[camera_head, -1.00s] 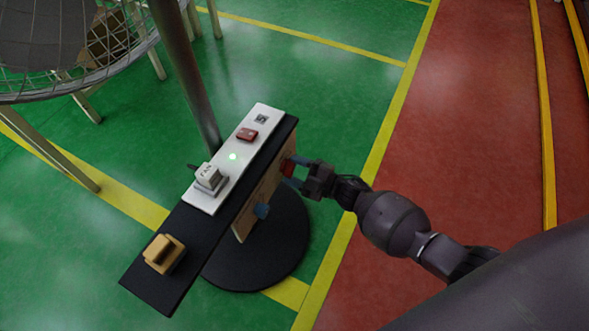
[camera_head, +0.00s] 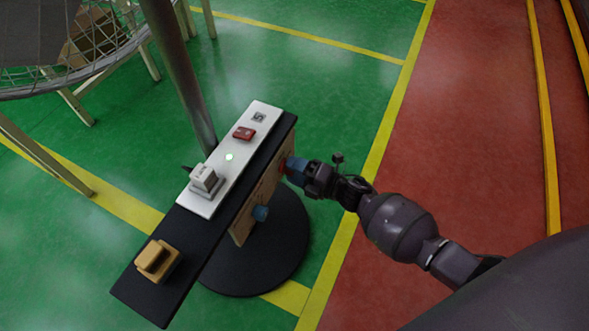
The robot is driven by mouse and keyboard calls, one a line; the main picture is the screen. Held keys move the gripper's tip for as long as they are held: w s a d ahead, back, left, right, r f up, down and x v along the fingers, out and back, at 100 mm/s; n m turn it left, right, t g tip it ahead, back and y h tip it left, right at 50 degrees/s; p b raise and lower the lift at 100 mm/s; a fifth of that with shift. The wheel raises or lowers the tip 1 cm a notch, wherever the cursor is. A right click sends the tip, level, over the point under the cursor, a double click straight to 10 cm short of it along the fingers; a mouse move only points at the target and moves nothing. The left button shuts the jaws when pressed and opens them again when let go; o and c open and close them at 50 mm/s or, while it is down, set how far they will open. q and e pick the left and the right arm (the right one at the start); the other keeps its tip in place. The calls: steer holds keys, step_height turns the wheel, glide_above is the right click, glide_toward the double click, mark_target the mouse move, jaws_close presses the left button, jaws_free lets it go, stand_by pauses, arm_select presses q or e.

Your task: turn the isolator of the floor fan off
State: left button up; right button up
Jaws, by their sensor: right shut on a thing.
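A red knob (camera_head: 283,168) sits on the upright side of a wood-coloured panel (camera_head: 268,188) below the black shelf. My right gripper (camera_head: 291,169) is shut on it with blue fingertips, which hide most of the knob. Its exact angle cannot be made out. My left gripper is not in view.
A blue-grey knob (camera_head: 260,213) sticks out lower on the same panel. A yellow block (camera_head: 157,261) stands on the near end of the black shelf (camera_head: 190,240). A metal post (camera_head: 180,70) rises behind it, with a fan cage (camera_head: 100,50) beyond. The floor at right is clear.

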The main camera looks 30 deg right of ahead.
stand_by(0.5)
steer(key=o, duration=0.9)
steer(key=shift+s+d, duration=0.1)
arm_select(q)
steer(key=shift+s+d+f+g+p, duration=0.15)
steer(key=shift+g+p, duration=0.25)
steer(key=shift+p, duration=0.5)
arm_select(e)
steer(key=shift+v, duration=5.35)
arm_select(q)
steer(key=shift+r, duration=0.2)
